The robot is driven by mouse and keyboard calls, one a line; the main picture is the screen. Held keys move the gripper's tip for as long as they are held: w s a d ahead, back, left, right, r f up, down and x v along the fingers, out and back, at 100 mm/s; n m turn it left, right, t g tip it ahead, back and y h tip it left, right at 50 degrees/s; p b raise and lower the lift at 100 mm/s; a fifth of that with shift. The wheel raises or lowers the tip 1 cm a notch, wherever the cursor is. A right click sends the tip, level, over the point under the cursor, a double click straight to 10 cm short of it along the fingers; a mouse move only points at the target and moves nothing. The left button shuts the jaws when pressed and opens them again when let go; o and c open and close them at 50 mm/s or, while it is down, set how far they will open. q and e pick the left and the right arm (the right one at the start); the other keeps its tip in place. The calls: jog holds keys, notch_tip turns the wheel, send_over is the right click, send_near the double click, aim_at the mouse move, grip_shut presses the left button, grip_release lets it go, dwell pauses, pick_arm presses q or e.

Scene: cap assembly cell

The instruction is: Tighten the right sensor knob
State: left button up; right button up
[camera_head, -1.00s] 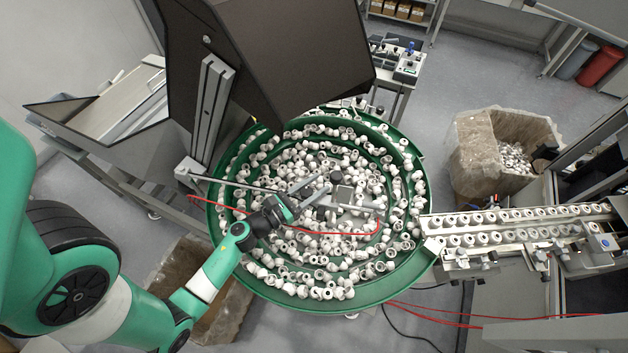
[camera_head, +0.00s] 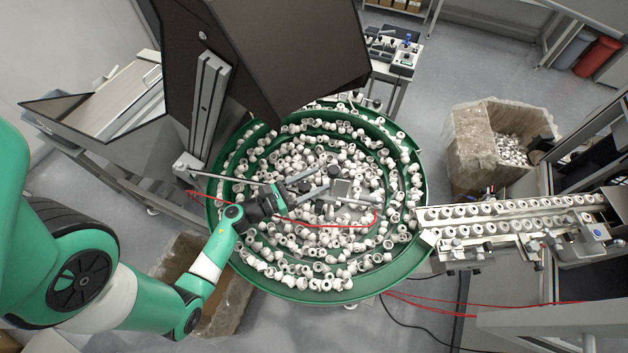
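My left gripper (camera_head: 306,185) reaches in from the left over the round green feeder bowl (camera_head: 397,275). Its two grey fingers look spread apart, with nothing clearly between them. A small dark knob (camera_head: 335,171) sits on the metal sensor bracket (camera_head: 352,191) above the middle of the bowl, just right of the fingertips. The fingers look close to it, but I cannot tell whether they touch it. A thin metal rod (camera_head: 228,178) runs from the post at the left towards the bracket. My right gripper is not in view.
White caps (camera_head: 300,160) fill the bowl. A red cable (camera_head: 335,226) crosses over them. A dark hopper (camera_head: 270,55) overhangs the bowl's far side. A track with rows of caps (camera_head: 500,222) leaves at right. A carton (camera_head: 470,150) stands behind it.

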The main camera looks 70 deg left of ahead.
pick_arm(q)
jog(key=shift+o, duration=0.7)
jog(key=shift+y, duration=0.3)
